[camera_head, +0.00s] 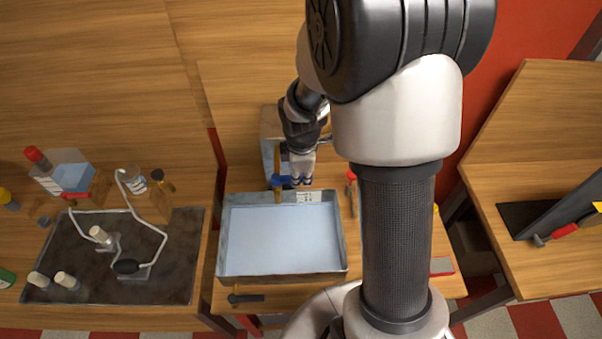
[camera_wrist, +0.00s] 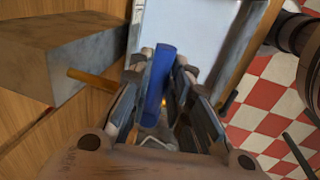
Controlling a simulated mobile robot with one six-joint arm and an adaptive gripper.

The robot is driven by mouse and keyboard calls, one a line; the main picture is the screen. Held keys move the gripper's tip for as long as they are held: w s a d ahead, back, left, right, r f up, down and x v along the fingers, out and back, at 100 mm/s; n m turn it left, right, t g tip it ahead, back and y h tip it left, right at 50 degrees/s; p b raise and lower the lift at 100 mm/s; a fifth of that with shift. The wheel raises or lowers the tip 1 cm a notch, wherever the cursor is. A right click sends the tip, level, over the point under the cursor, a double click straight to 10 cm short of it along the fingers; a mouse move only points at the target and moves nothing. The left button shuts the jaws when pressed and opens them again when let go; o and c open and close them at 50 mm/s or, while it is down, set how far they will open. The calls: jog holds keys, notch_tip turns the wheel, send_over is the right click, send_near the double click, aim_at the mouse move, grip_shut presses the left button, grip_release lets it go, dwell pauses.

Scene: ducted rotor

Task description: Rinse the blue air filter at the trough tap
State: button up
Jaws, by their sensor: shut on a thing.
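My gripper (camera_head: 297,178) is shut on the blue air filter (camera_head: 281,180), above the far edge of the trough. In the wrist view, the filter (camera_wrist: 157,85) is a narrow blue slab between the two fingers (camera_wrist: 161,70). The metal trough (camera_head: 223,240) holds a pale blue, water-like surface; part of it also shows in the wrist view (camera_wrist: 256,32). Whether water runs or touches the filter cannot be told.
A red-handled tool (camera_head: 351,180) lies right of the trough. My arm hides much of the right side. The right table (camera_head: 530,120) has free room.

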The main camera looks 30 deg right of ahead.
grip_shut()
jog(key=shift+s+a+m+h+b, duration=0.15)
jog(key=shift+s+a+m+b, duration=0.25)
jog(key=shift+m, duration=0.4)
jog(key=shift+s+a+m+h+b, duration=0.15)
jog(key=shift+s+m+b, duration=0.2)
jog(key=shift+m+b, duration=0.35)
jog(key=o, duration=0.7)
grip_release()
jog(key=shift+r, duration=0.1)
